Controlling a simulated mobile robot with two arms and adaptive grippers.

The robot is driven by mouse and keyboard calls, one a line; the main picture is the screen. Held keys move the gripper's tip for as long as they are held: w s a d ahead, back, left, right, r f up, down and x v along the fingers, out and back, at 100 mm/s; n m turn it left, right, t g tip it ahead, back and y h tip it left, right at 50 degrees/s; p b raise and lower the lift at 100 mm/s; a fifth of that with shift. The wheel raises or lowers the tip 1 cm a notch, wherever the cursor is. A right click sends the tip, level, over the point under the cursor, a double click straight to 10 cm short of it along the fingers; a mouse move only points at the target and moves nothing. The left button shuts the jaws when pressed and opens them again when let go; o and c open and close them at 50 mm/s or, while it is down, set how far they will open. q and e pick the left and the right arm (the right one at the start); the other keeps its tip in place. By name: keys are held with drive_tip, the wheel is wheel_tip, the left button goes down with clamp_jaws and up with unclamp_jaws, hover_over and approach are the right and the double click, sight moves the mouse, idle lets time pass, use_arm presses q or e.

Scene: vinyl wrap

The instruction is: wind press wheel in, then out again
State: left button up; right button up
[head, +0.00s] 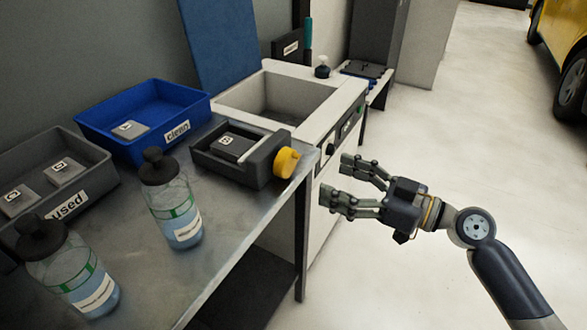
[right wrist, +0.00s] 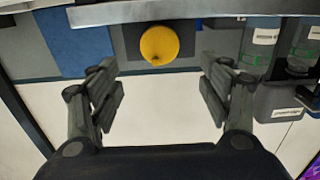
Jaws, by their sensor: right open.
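The press (head: 240,153) is a dark grey box with a labelled grey block (head: 233,145) in it, at the right end of the metal bench. Its yellow wheel (head: 286,162) is on the press's right side, facing my right arm. My right gripper (head: 340,182) is open and empty, to the right of the wheel and apart from it. In the right wrist view the yellow wheel (right wrist: 159,45) lies beyond the fingertips, roughly between the two open fingers (right wrist: 160,88). My left gripper is not in view.
The metal bench (head: 228,225) holds two spray bottles (head: 178,215), (head: 78,275), a blue "clean" bin (head: 182,128) and a grey "used" bin (head: 108,180). A sink (head: 330,100) stands behind the press. The floor (head: 450,140) around my right arm is clear.

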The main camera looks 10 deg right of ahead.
sight(291, 163)
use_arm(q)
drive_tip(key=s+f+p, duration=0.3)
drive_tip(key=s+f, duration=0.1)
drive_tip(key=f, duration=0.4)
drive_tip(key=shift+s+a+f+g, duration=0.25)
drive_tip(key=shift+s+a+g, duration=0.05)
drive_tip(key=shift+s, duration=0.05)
use_arm(e)
drive_tip(key=x, duration=1)
drive_tip(key=shift+w+a, duration=0.2)
drive_tip(key=shift+a, duration=0.1)
drive_tip(key=shift+c, duration=0.2)
drive_tip(key=c, duration=1)
